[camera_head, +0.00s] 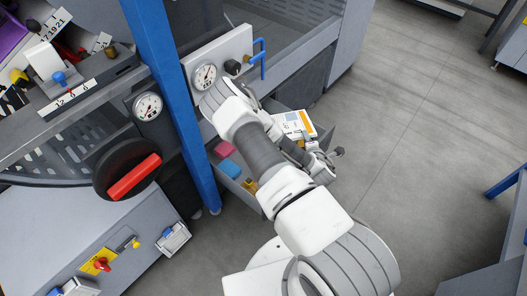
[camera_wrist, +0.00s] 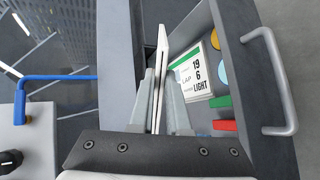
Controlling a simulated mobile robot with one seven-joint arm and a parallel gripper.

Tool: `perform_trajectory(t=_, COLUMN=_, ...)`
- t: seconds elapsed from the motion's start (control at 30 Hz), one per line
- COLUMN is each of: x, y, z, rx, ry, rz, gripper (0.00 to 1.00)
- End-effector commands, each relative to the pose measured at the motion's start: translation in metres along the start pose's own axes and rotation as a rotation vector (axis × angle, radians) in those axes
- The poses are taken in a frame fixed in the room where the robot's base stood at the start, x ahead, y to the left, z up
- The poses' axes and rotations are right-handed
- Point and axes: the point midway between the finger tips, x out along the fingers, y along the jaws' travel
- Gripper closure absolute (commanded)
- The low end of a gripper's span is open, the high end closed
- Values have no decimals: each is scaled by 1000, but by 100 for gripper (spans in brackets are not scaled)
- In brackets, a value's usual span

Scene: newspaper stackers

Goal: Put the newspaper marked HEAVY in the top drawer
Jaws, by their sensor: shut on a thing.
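My gripper (camera_wrist: 161,80) is shut on a thin white newspaper (camera_wrist: 161,48), seen nearly edge-on between the fingers in the wrist view. In the head view a white newspaper with an orange band (camera_head: 293,124) shows just beyond my arm, apparently the held one; its weight word is not readable. The held paper is tilted upright above or inside an open grey drawer (camera_wrist: 235,60); I cannot tell if it touches the bottom. The drawer also shows in the head view (camera_head: 251,201), partly hidden by my arm. Inside it lies a green-banded newspaper marked LIGHT (camera_wrist: 198,75).
The drawer also holds yellow and blue round things, a green block (camera_wrist: 221,102) and a red block (camera_wrist: 225,125). Its silver handle (camera_wrist: 275,80) is at the right. A blue post (camera_head: 170,90), a gauge panel (camera_head: 206,76) and a blue lever (camera_head: 259,60) stand close.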

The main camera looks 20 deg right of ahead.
Motion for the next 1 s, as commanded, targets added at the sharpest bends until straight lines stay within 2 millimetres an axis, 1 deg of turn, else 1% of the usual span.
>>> perform_trajectory(t=0.17, x=17, y=-11, z=-35, rx=2, ry=7, rz=4, gripper=100)
perform_trajectory(t=0.3, x=33, y=-21, z=-68, rx=2, ry=7, rz=4, gripper=100)
perform_trajectory(t=0.4, x=43, y=-27, z=-90, rx=2, ry=6, rz=4, gripper=100)
perform_trajectory(t=0.5, x=50, y=-31, z=-105, rx=2, ry=4, rz=3, gripper=100)
perform_trajectory(t=0.6, x=54, y=-32, z=-114, rx=2, ry=2, rz=3, gripper=100)
perform_trajectory(t=0.73, x=57, y=-37, z=-118, rx=1, ry=1, rz=1, gripper=100)
perform_trajectory(t=0.9, x=67, y=-60, z=-121, rx=1, ry=0, rz=-1, gripper=100)
perform_trajectory(t=1.0, x=72, y=-70, z=-123, rx=2, ry=0, rz=1, gripper=100)
